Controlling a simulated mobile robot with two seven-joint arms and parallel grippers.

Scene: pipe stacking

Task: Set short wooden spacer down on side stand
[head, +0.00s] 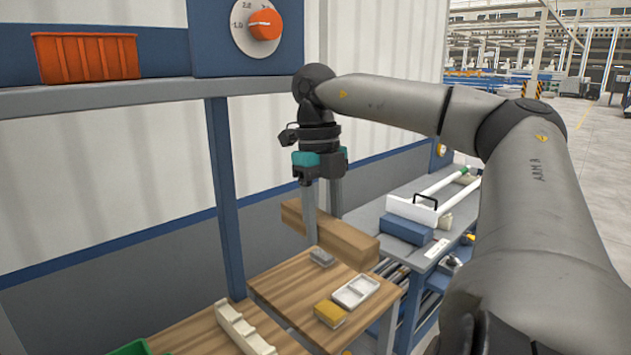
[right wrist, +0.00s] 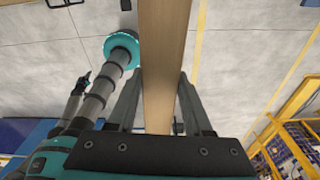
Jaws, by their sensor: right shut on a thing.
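The wooden spacer (head: 352,241) is a plain brown block-shaped beam. My right gripper (head: 323,224) points down and is shut on it near its middle. In the right wrist view the spacer (right wrist: 165,60) runs between the two fingers (right wrist: 158,103). In the head view the spacer shows over the back part of a small wooden-topped stand (head: 277,286); I cannot tell whether it touches the top. My left gripper is in neither view.
A blue post (head: 226,200) stands to the left. A grey bench (head: 375,213) with white pipes (head: 450,182) is behind right.

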